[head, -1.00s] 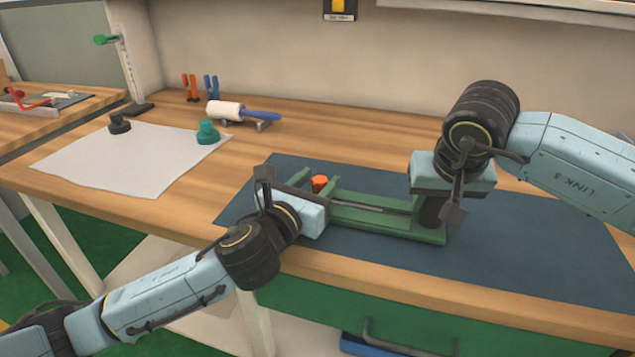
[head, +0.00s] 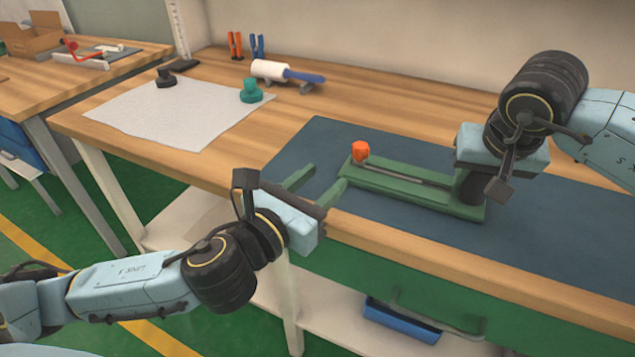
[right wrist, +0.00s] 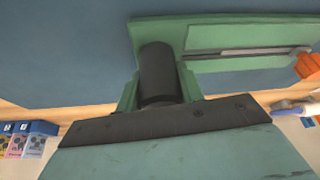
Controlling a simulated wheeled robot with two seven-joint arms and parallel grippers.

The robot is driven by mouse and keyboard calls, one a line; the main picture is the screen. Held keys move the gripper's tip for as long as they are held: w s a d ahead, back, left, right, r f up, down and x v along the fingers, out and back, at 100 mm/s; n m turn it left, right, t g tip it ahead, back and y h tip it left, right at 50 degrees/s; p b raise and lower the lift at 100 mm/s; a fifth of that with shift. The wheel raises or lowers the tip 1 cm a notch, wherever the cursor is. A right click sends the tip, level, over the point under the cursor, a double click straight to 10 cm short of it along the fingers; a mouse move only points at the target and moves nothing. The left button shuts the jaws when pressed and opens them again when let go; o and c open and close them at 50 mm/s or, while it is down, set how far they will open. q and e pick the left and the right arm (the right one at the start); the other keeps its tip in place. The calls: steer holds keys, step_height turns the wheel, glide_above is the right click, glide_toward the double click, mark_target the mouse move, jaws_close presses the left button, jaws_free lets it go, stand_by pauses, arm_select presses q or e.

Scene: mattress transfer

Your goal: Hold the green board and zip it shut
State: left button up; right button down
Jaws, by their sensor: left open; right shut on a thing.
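The green board (head: 405,187) lies on the dark mat, with a grey zip strip (head: 405,174) along it. An orange tab (head: 360,151) stands at the strip's left end. A black upright post (head: 468,188) stands at the board's right end. My right gripper (right wrist: 158,92) is shut on this post (right wrist: 157,65), with a green finger on each side in the right wrist view. My left gripper (head: 318,182) is open and empty near the table's front edge, left of the board and apart from the orange tab.
The dark mat (head: 315,145) has bare room behind the board. A white cloth (head: 170,115) lies at left with a black knob (head: 166,77) and a teal knob (head: 251,91). A lint roller (head: 285,72) lies behind. A blue bin (head: 400,320) is below the table.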

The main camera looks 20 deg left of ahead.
arm_select(q)
steer(key=shift+s, duration=0.1)
arm_select(e)
steer(key=c, duration=0.8)
jaws_free()
